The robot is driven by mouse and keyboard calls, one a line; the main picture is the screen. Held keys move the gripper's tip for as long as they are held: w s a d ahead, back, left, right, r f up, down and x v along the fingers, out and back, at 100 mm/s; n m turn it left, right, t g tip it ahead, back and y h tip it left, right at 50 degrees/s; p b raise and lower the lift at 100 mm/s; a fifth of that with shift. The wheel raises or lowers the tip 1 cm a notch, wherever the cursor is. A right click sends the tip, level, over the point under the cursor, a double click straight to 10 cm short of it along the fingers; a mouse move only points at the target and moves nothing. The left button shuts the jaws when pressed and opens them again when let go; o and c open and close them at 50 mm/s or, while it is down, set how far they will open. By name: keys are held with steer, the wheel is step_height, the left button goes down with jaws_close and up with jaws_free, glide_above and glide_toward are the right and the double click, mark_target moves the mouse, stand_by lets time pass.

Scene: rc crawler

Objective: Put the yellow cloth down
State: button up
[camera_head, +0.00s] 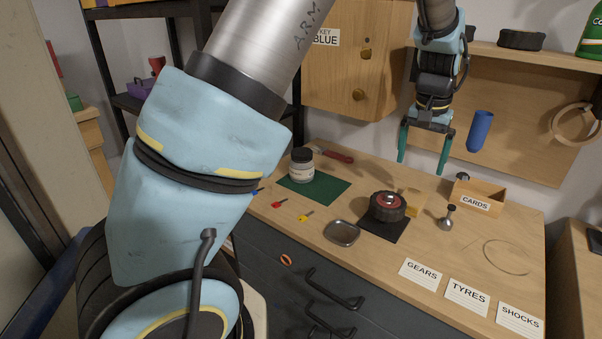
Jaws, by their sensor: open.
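My gripper (422,167) hangs above the back of the workbench, its two green fingers pointing down and spread apart. Nothing shows between the fingers. A small yellow thing (413,204), probably the yellow cloth, is on the bench below the gripper, apart from the fingertips. It sits behind and right of a black tyre with a red hub (388,206), which hides part of it. Its folds are too small to make out.
The bench holds a green mat (322,193) with a jar (301,165), a metal dish (342,233), a cards box (483,195), a metal knob-topped piece (447,217) and paper labels (420,275). A blue tube (481,130) is against the back board.

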steer(key=w+a+n, duration=0.3)
steer(key=a+n, duration=0.1)
steer(key=a, duration=1.9)
steer(key=s+a+f+n, duration=0.15)
steer(key=s+a, duration=0.25)
steer(key=a, duration=0.4)
steer(key=s+a+r+n, duration=0.1)
steer(key=s+a+n, duration=0.1)
steer(key=s+a, duration=0.5)
steer(key=m+t+h+b, duration=0.2)
steer(key=m, duration=0.6)
glide_toward(413, 197)
steer(key=shift+n, duration=0.25)
steer(key=shift+p+x, duration=1.45)
steer(key=shift+x, duration=3.25)
steer(key=c, duration=1.4)
